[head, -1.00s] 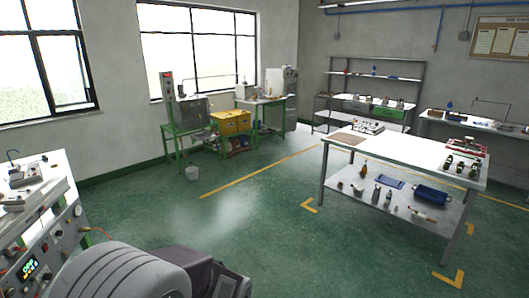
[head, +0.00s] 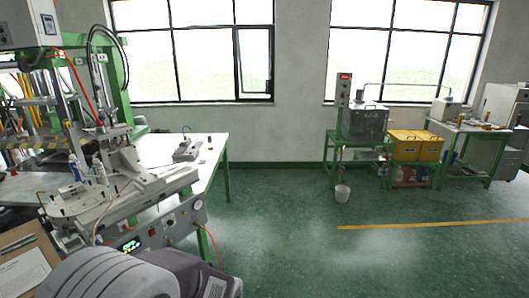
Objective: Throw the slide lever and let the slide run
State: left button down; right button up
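The wax injection machine (head: 60,110) stands at the left, with a green column, vertical rods and hoses. Its pale slide bed (head: 150,187) runs out toward the right, above a front panel (head: 160,228) with a gauge, knobs and a lit green display (head: 131,245). Small upright parts stand on the bed, but I cannot tell which one is the slide lever. Neither of my grippers is in view.
A white table (head: 207,150) with small items adjoins the machine. A yellow box (head: 415,146) is at the right. A clipboard sheet (head: 22,275) lies at lower left.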

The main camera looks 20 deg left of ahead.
aim_at(65, 226)
jog(key=i+j+u, duration=0.3)
jog(key=u, duration=0.2)
jog(key=i+j+u, duration=0.1)
jog(key=i+u, duration=0.85)
jog(key=i+l+u, duration=0.25)
jog(key=i+u, duration=0.2)
jog(key=k, duration=0.05)
